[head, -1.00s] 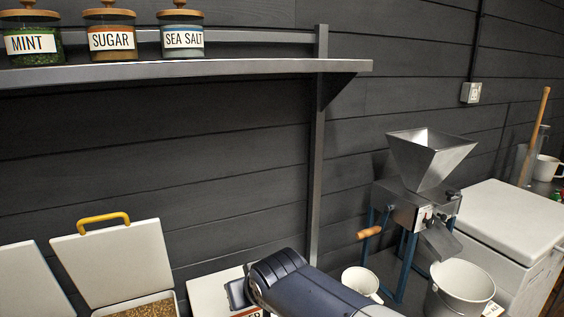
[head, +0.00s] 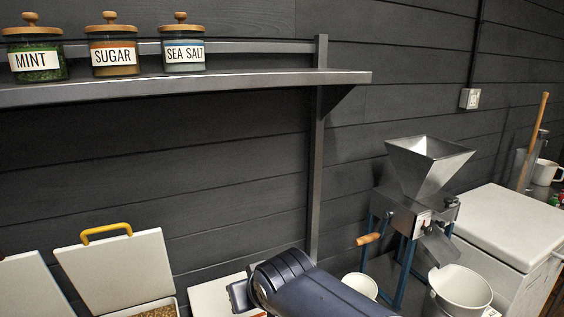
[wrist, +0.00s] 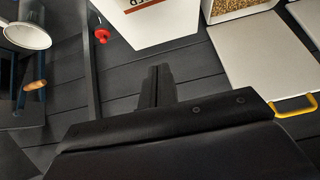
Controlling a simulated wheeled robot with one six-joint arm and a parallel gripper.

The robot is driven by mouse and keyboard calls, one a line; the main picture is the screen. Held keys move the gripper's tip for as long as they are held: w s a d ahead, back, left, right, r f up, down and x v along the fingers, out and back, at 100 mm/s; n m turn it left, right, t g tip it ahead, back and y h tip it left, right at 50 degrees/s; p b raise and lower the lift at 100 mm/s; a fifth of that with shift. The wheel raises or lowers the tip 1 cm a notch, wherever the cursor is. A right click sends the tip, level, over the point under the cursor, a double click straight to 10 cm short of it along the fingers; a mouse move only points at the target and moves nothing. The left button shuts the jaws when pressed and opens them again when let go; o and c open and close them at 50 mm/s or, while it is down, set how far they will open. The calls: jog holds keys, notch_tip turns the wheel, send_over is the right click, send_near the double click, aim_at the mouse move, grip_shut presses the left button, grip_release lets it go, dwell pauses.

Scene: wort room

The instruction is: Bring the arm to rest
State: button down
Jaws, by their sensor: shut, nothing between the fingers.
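My gripper (wrist: 158,86) shows in the wrist view with its two dark fingers together and nothing between them. It hangs in front of the dark plank wall, clear of the things around it. In the head view my dark blue arm link rises at the bottom centre, and the gripper itself is out of sight there.
A shelf (head: 250,79) with mint (head: 36,60), sugar (head: 114,55) and sea salt (head: 183,52) jars spans the upper left. A grain bin's raised lid (head: 115,272) stands lower left. A mill (head: 420,185), white bucket (head: 460,291) and chest (head: 510,222) stand right.

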notch_tip(320, 180, down, 8)
jog(key=b, duration=0.7)
jog(key=w+a+r+p, duration=0.3)
jog(key=w+r+p, duration=0.3)
jog(key=r+p, duration=0.2)
jog(key=w+a+r+p, duration=0.3)
jog(key=w+r+p, duration=0.4)
jog(key=r+p, duration=0.1)
jog(key=shift+r+p, duration=0.4)
jog(key=shift+p, duration=0.35)
jog(key=shift+a, duration=0.1)
